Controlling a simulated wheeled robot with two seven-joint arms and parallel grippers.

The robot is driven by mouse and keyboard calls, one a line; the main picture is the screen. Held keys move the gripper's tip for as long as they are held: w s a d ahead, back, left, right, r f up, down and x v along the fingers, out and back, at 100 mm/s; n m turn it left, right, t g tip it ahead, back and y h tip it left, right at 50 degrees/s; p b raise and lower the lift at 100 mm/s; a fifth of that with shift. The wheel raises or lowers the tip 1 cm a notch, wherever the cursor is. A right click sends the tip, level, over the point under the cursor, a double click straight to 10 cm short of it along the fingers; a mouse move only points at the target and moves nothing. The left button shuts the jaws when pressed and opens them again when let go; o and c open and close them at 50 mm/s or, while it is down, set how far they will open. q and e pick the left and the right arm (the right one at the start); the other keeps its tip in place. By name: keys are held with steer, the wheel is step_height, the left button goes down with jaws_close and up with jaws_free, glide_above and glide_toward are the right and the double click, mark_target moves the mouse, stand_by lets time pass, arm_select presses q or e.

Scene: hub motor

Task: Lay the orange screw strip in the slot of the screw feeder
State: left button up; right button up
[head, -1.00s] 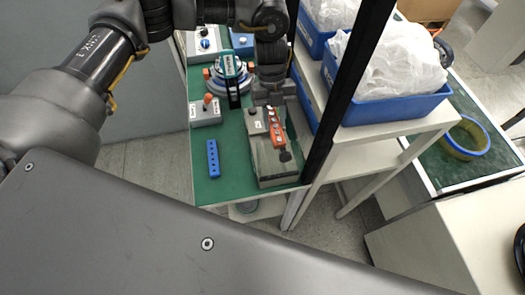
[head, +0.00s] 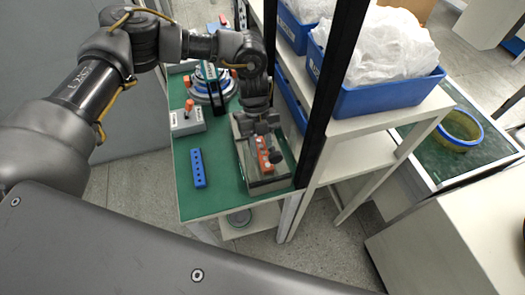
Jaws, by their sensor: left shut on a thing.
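The orange screw strip (head: 263,150) is over the top of the grey box-shaped screw feeder (head: 268,184), toward its near end. My left gripper (head: 259,130) reaches down from above and is shut on the far part of the strip. The fingers hide that part of the strip and much of the feeder's top. I cannot tell whether the strip lies in the slot or is just above it. My right gripper is not in view.
A blue strip with holes (head: 198,168) lies on the green table (head: 212,202) left of the feeder. Behind it stand a grey box with an orange knob (head: 187,122) and a round blue-and-white fixture (head: 211,88). A dark post (head: 322,110) and white shelf stand right.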

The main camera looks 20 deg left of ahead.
arm_select(q)
steer(key=shift+f, duration=0.5)
steer(key=shift+s+d+r, duration=0.1)
steer(key=shift+s+r, duration=0.05)
steer(key=shift+s, duration=0.05)
steer(key=shift+f+b, duration=0.3)
steer(key=shift+f, duration=0.35)
steer(key=o, duration=1.1)
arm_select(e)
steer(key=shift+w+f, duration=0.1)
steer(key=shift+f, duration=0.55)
arm_select(q)
steer(key=shift+r, duration=0.1)
